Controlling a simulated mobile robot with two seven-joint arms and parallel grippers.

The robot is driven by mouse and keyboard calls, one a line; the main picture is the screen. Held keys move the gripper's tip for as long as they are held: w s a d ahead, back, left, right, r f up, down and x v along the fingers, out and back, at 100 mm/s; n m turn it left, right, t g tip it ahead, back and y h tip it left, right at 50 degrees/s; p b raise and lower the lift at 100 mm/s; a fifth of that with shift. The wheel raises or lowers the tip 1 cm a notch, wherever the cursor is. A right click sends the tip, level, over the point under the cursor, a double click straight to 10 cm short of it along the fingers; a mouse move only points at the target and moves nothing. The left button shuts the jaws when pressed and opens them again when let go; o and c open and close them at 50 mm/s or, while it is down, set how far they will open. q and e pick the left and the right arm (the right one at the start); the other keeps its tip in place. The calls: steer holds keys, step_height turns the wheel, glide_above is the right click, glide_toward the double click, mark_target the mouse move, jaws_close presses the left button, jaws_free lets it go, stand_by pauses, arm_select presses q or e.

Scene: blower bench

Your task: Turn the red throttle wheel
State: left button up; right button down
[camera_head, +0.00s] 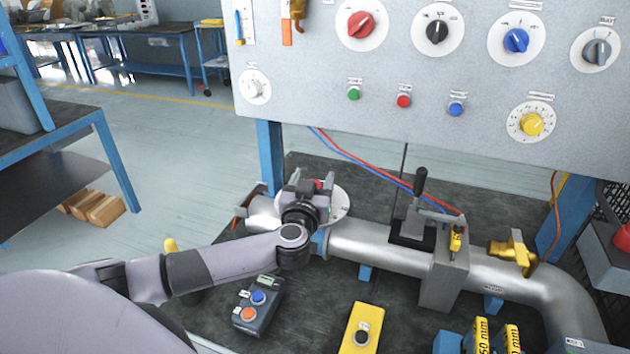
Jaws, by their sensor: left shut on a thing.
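A small red part of the throttle wheel (319,184) shows between the fingers of my left gripper (312,183). The rest of the wheel is hidden by the gripper. A white round dial plate (339,207) shows around it, at the left part of the metal pipe (365,242). My left arm comes in from the left, and its gripper is shut on the red wheel. My right gripper is not in view.
A grey panel (310,90) with knobs and buttons stands behind. A lever clamp (420,205) and a brass valve (513,254) sit along the pipe to the right. A two-button box (258,304) and a yellow button box (374,318) lie in front.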

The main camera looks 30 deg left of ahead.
arm_select(q)
steer(key=n+g+y, duration=0.2)
steer(key=y, duration=0.1)
steer(key=n+g+y, duration=0.1)
steer(key=n+y, duration=0.1)
steer(key=shift+s+a+g+y, duration=0.15)
steer(key=shift+a+g+y, duration=0.05)
steer(key=shift+g+y, duration=0.2)
steer(key=shift+s+a+n+g+y, duration=0.1)
steer(key=shift+n+g+y, duration=0.55)
steer(key=shift+n+g, duration=0.2)
steer(key=shift+s+a+n+g+y, duration=0.1)
steer(key=shift+n+g+y, duration=0.6)
steer(key=shift+g, duration=0.25)
steer(key=o, duration=1)
steer(key=shift+c, duration=0.2)
steer(key=shift+b+v, duration=0.35)
steer(key=shift+v, duration=3.2)
